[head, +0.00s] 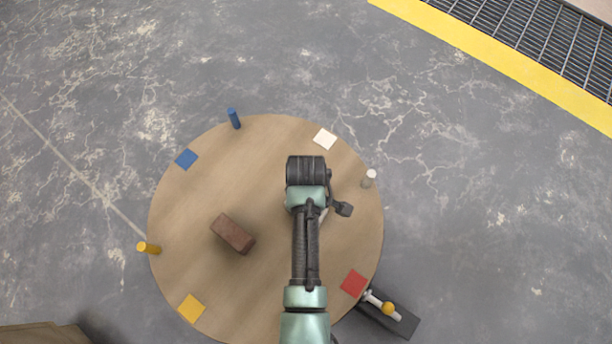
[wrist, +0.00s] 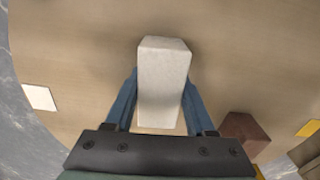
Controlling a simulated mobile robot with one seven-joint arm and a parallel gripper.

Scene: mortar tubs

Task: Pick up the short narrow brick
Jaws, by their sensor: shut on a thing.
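A pale grey-white brick (wrist: 162,88) stands out in the middle of the wrist view, between the two blue fingers of my gripper (wrist: 161,78). The fingers touch its two long sides and are shut on it. I cannot tell for sure whether the brick is clear of the table. In the head view my arm covers the gripper and the pale brick. A reddish-brown brick (head: 233,234) lies on the round table, left of my arm. It also shows at the lower right of the wrist view (wrist: 243,130), apart from my gripper.
The round wooden table (head: 195,190) has blue (head: 186,159), white (head: 325,138), yellow (head: 191,307) and red (head: 354,283) squares. Near its rim stand a blue post (head: 234,119), an orange-yellow post (head: 149,248) and a white-topped post (head: 369,178).

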